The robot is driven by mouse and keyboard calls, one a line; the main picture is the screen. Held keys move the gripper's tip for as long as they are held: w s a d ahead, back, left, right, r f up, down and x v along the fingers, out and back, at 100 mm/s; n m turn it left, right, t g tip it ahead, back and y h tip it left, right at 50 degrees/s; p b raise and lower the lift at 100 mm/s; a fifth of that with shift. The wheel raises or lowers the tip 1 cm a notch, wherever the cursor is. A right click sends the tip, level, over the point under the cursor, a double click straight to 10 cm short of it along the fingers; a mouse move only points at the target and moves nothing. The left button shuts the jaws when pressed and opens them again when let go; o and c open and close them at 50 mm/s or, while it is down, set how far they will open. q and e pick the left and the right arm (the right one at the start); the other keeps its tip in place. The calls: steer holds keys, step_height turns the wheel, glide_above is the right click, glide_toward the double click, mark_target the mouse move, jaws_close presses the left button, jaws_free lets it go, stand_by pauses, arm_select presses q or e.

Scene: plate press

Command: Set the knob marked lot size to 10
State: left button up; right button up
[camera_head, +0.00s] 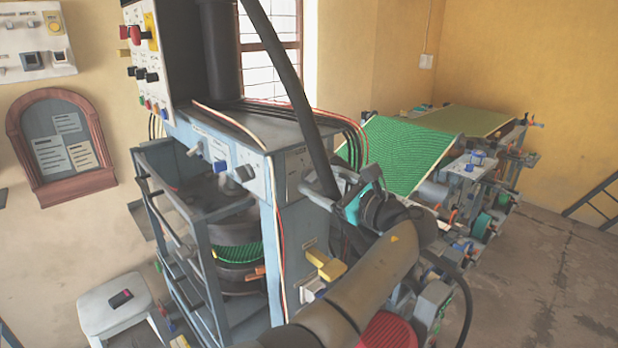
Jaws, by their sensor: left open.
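The control panel (149,60) of the press carries red, yellow and black knobs and coloured buttons at upper left. A lower front panel (228,165) on the blue-grey beam carries several small knobs, including a dark one (243,173). The labels are too small to read, so I cannot tell which knob is lot size. My left gripper (322,182) is open, right of the beam and apart from these knobs. It is partly lost against a dark hose and machine parts. My right gripper is not in view.
A yellow handle (326,264) sticks out from the press below the beam. A green sheet (400,152) covers the conveyor behind my arm. A grey stool (112,308) with a small dark red object stands at lower left. Open floor (560,290) lies at right.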

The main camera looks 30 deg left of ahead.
arm_select(q)
steer(key=shift+c, duration=0.2)
jaws_close()
stand_by(0.6)
